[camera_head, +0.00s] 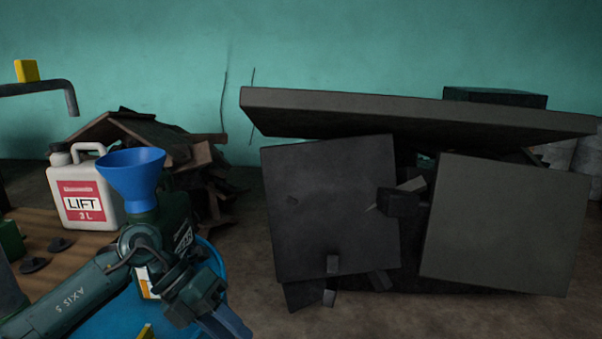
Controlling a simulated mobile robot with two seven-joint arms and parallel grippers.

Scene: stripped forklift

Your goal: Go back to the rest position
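My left arm comes in from the lower left, and its gripper (222,322) points down at the bottom edge, partly cut off. I cannot tell whether its fingers are open or shut, and I see nothing clearly held. Behind the arm stands a dark green container (178,222) with a partly covered label. A blue funnel (132,172) sits at its top, and the arm hides much of the container. A white jug (84,190) labelled "LIFT 3 L" stands upright on the wooden surface (62,235) to the left. My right gripper is not in view.
A blue round surface (108,323) lies below the arm. Dark caps (35,264) lie on the wood. A bent grey bar (35,88) with a yellow block (27,71) juts in upper left. Large dark panels (330,210) and scrap stand right, with open floor (400,318) in front.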

